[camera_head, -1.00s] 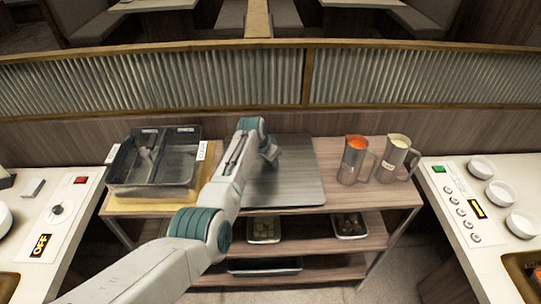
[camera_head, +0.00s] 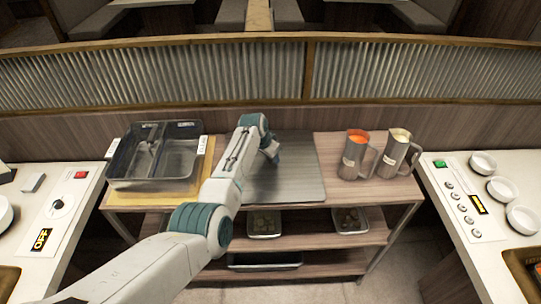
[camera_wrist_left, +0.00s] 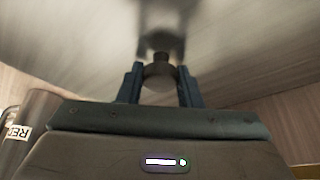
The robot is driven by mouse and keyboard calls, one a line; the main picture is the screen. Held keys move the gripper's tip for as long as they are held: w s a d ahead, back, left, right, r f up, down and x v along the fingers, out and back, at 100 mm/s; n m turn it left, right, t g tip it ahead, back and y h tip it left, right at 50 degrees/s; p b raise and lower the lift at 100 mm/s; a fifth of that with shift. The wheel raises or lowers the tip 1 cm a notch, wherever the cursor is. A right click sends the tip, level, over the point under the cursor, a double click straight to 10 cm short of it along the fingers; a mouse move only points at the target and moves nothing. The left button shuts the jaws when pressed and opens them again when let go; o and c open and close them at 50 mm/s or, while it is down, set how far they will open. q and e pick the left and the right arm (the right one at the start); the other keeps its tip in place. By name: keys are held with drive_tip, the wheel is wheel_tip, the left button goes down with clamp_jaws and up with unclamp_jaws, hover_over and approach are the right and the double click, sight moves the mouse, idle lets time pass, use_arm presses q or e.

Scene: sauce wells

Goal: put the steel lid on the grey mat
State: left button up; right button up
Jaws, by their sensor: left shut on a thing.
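The steel lid (camera_head: 298,178) is a flat, rectangular, brushed-metal plate over the middle of the shelf unit's top. My left gripper (camera_head: 271,152) reaches over it from the left. In the left wrist view, the fingers of my left gripper (camera_wrist_left: 160,82) are shut on the lid's round knob, and the metal surface of the lid (camera_wrist_left: 75,45) fills the upper picture. I cannot make out a separate grey mat; the lid may hide it. Whether the lid touches the top is unclear. My right gripper is out of view.
An uncovered dark two-well container (camera_head: 112,163) stands on a yellow board (camera_head: 150,198) at the left. Two steel jugs, one with orange sauce (camera_head: 354,158) and one with pale sauce (camera_head: 393,158), stand close right of the lid. Counters flank the unit.

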use_arm(q)
drive_tip(key=o, duration=1.9)
drive_tip(key=shift+f, duration=0.1)
drive_tip(key=shift+o, duration=0.2)
